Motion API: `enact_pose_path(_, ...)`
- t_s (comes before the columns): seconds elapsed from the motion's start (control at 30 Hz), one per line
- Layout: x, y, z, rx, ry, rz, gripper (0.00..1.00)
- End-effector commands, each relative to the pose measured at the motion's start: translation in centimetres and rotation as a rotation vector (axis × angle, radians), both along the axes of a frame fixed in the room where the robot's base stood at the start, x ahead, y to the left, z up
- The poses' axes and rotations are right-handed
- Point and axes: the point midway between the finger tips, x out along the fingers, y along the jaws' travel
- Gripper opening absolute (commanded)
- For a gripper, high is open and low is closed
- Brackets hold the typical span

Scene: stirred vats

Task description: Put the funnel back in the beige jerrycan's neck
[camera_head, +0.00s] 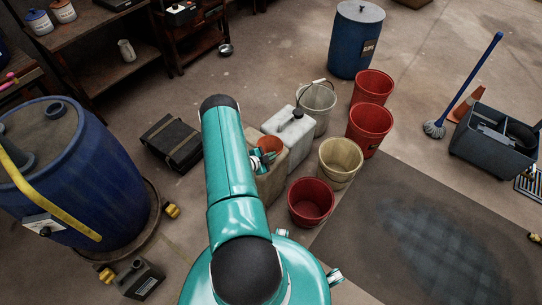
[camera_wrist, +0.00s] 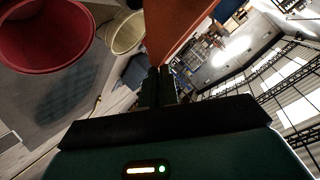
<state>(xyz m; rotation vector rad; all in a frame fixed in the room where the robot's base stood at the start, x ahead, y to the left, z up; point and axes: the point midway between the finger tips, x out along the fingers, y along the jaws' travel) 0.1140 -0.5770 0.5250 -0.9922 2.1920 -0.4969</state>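The orange funnel (camera_head: 269,144) shows beside my arm in the head view, above the beige jerrycan (camera_head: 274,184). It fills the top middle of the wrist view (camera_wrist: 176,28), close to the camera. My gripper (camera_head: 260,161) is at the funnel's lower part. In the wrist view its dark fingers (camera_wrist: 158,80) are close together, shut on the funnel's narrow end. My arm covers the left part of the beige jerrycan, and its neck is hidden. I cannot tell whether the funnel's spout touches the neck.
A white jerrycan (camera_head: 296,134) with a dark cap stands just behind the beige one. A red bucket (camera_head: 311,203), a cream bucket (camera_head: 341,160) and more buckets stand to the right. A blue vat (camera_head: 95,185) is at left. A black case (camera_head: 172,143) lies behind my arm.

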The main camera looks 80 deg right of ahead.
Motion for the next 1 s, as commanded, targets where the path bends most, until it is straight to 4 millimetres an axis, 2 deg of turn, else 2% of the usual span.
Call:
enact_pose_path(0.27,0.0,0.0,-0.2,-0.001,0.001,-0.001,0.00)
enact_pose_path(0.3,0.0,0.0,-0.2,-0.001,0.001,-0.001,0.10)
enact_pose_path(0.4,0.0,0.0,-0.2,-0.001,0.001,-0.001,0.28)
enact_pose_path(0.77,0.3,0.3,0.0,0.000,0.001,0.000,0.28)
enact_pose_path(0.87,0.9,1.1,0.5,0.000,0.000,0.002,0.28)
enact_pose_path(1.0,2.2,3.2,1.6,0.001,0.000,0.003,0.28)
